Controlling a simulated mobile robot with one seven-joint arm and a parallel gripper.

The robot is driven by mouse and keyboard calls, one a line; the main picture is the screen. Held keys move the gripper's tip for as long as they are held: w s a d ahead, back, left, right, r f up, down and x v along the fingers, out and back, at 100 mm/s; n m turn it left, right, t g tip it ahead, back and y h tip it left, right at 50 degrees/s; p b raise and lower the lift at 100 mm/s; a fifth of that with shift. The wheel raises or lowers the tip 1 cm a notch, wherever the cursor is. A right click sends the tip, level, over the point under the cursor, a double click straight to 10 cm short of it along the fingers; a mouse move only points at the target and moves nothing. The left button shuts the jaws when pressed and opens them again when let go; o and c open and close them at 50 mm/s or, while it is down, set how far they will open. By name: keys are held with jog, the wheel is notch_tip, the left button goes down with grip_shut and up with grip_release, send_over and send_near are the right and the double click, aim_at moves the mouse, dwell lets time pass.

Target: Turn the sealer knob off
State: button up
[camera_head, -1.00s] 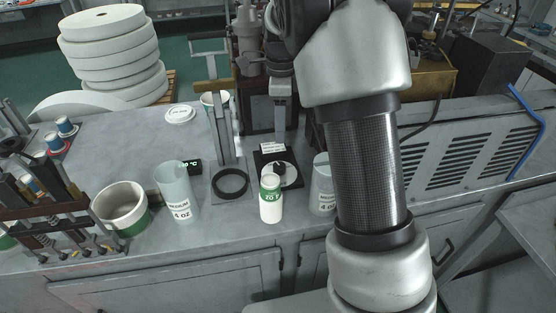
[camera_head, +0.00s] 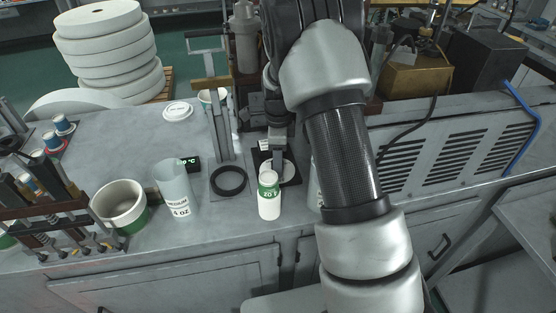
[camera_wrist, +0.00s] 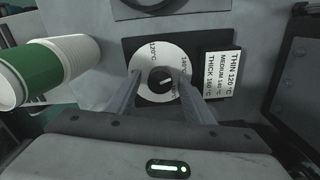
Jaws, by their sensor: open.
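The sealer knob (camera_wrist: 160,80) is a small black knob with a white pointer mark, in the middle of a round white dial (camera_wrist: 150,54) with temperature marks. My gripper (camera_wrist: 159,77) is open, with one fingertip on each side of the knob in the wrist view. I cannot tell whether either finger touches it. In the head view the white dial (camera_head: 289,173) lies on a black plate on the bench, and my gripper (camera_head: 279,153) is over it. The knob is hidden there by my gripper.
A white and green cup stack (camera_head: 269,198) stands just in front of the dial; it also shows in the wrist view (camera_wrist: 50,68). A card (camera_wrist: 225,75) lists temperatures for thin, medium and thick. A black ring (camera_head: 229,181) and a clear container (camera_head: 175,190) are to the left.

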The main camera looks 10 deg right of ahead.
jog(key=c, duration=1)
jog(key=shift+c, duration=0.2)
